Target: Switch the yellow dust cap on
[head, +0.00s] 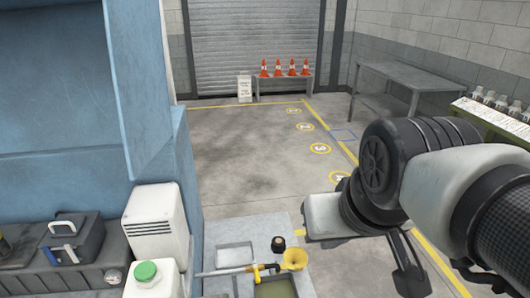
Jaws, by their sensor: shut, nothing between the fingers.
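A yellow flared piece (294,259), like a cap or funnel, is on the grey bench at the bottom centre of the head view. I cannot tell for sure whether it is the dust cap. A thin grey rod with a yellow fitting (256,269) lies just left of it, and a small black cap (278,243) stands behind it. My gripper (408,278) is at the lower right, shut and empty, apart from these things and to their right. My own wrist hides part of it.
A white jug with a green lid (146,272), a white vented box (155,222) and a dark toolbox (72,238) stand at the left beside a blue cabinet (150,100). A grey table (415,75) stands at the back right. The floor between is clear.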

